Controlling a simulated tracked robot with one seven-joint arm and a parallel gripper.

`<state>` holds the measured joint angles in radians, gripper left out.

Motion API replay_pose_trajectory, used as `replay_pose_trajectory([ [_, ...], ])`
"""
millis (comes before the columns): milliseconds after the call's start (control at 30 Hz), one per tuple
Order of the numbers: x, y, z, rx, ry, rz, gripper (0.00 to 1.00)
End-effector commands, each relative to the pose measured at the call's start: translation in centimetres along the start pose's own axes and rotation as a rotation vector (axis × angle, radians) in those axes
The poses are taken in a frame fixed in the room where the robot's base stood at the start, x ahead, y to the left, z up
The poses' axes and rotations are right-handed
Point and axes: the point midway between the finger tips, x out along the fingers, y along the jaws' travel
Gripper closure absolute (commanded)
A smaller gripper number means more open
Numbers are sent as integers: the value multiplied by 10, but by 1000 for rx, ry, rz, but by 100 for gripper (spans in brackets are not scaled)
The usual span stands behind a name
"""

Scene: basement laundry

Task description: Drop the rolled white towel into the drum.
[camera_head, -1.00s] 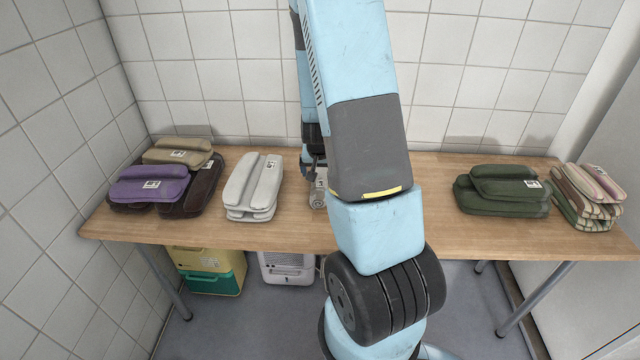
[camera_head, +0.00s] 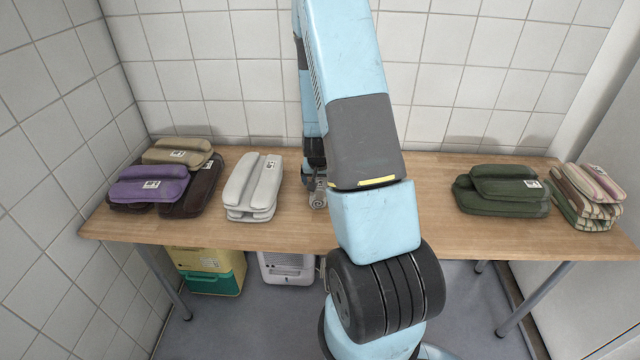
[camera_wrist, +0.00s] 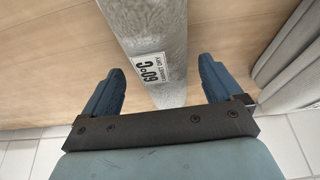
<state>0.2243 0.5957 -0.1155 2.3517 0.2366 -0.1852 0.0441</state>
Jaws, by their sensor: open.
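A pale grey-white rolled towel (camera_wrist: 158,40) with a white "60°C" label lies on the wooden table (camera_wrist: 50,80) in the wrist view. My gripper (camera_wrist: 161,66) is open, with one dark blue finger on each side of the roll and gaps visible on both sides. In the head view only part of the roll (camera_head: 318,197) shows beside my arm, which hides much of it, and the gripper end (camera_head: 315,180) is just behind it. No drum is in view.
Folded light-grey towels (camera_head: 253,187) stand left of the roll, and purple (camera_head: 148,190), tan (camera_head: 178,152) and dark brown ones farther left. Green (camera_head: 502,190) and striped towels (camera_head: 590,195) lie at the right. The table between the arm and the green stack is clear.

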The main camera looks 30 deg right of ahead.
Motion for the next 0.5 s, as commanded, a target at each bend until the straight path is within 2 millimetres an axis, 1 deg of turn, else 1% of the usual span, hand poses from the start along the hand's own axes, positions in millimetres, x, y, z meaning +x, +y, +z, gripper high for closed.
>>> replay_pose_trajectory([
  [133,0,0,0,0,0,0,8],
  [500,0,0,0,-1,0,0,44],
])
